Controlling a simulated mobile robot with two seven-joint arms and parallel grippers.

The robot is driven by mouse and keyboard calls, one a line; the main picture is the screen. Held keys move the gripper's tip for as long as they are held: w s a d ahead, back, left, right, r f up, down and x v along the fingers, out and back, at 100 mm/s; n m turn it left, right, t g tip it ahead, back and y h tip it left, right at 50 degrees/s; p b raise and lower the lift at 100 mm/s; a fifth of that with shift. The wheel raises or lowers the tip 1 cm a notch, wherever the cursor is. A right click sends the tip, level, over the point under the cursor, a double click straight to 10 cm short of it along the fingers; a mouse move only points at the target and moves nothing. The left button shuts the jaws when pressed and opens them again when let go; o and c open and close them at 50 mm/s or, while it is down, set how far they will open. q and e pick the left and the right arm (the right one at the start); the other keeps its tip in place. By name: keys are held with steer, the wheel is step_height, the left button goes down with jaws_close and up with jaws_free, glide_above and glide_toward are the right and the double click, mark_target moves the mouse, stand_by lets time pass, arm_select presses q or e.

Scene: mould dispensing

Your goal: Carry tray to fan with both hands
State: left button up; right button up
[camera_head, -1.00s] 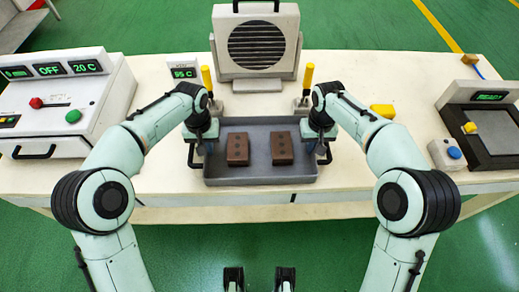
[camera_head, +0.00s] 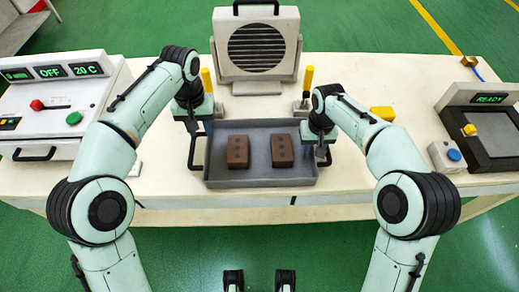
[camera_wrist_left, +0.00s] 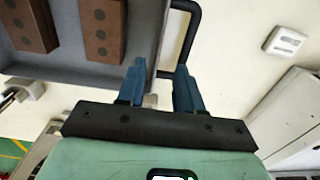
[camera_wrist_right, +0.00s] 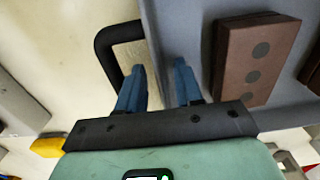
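The grey tray (camera_head: 260,181) lies on the table with two brown blocks (camera_head: 238,151) (camera_head: 282,150) in it. Its black left handle (camera_head: 193,155) shows in the left wrist view (camera_wrist_left: 192,35); its right handle shows in the right wrist view (camera_wrist_right: 103,55). My left gripper (camera_head: 197,133) is open and empty over the tray's left side, its fingers apart near the handle. My right gripper (camera_head: 322,145) is open at the right side, its fingers apart near the right handle; contact cannot be told. The fan (camera_head: 287,65), a pale box with a dark round grille, stands behind the tray.
Yellow-topped posts (camera_head: 207,80) (camera_head: 308,78) stand between fan and tray. A control box with displays (camera_head: 75,100) is at left. A dark-framed station (camera_head: 485,130), a blue button (camera_head: 453,153) and a yellow block (camera_head: 382,112) are at right.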

step_height(320, 180, up, 12)
stand_by(0.6)
steer(key=shift+s, duration=0.1)
stand_by(0.4)
